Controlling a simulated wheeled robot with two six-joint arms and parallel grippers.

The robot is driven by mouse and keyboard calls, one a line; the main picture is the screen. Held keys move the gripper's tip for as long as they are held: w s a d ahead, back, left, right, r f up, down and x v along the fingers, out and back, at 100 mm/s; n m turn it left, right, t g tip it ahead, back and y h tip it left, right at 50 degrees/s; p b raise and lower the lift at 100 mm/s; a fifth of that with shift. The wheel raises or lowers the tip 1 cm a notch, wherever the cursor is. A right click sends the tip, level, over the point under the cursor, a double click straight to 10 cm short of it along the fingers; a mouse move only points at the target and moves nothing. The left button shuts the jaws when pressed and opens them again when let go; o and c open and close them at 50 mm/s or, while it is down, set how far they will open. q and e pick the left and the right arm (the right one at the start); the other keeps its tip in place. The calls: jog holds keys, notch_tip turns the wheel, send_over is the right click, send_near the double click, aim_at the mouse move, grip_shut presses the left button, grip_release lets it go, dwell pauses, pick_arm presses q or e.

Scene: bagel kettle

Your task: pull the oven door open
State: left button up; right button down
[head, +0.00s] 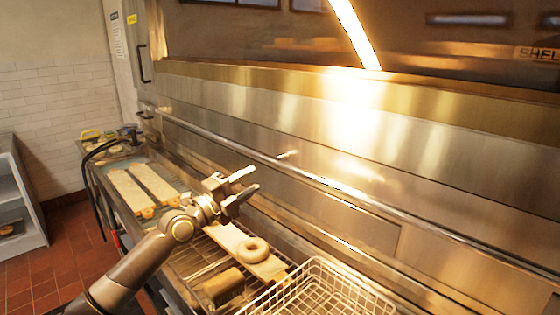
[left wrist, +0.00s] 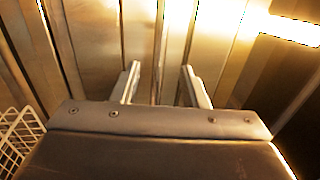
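The oven's stainless-steel front (head: 350,130) fills the right of the head view and runs away toward the back left. A long thin bar (head: 225,142) runs along it, below the dark upper section (head: 440,65). The front looks closed. My left gripper (head: 245,183) is open and empty in front of the steel, close to the bar; I cannot tell the gap. In the left wrist view its two fingers (left wrist: 162,88) stand apart, pointing at vertical-looking steel strips (left wrist: 145,40), with nothing visibly held. My right gripper is in neither view.
Below my left arm is a counter with a wire rack, a board (head: 226,238) bearing a bagel (head: 253,249), and long pale boards (head: 130,190). A white wire basket (head: 320,290) stands at the front. Red tile floor (head: 65,262) lies left.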

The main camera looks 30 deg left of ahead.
aim_at(276, 164)
pick_arm(q)
jog(key=p+x, duration=0.3)
jog(key=x, duration=0.6)
jog(key=shift+w+r, duration=0.1)
jog(key=shift+r, duration=0.1)
jog(key=shift+x, duration=0.85)
jog(key=shift+w+f, duration=0.1)
jog(key=shift+c, duration=0.3)
grip_shut()
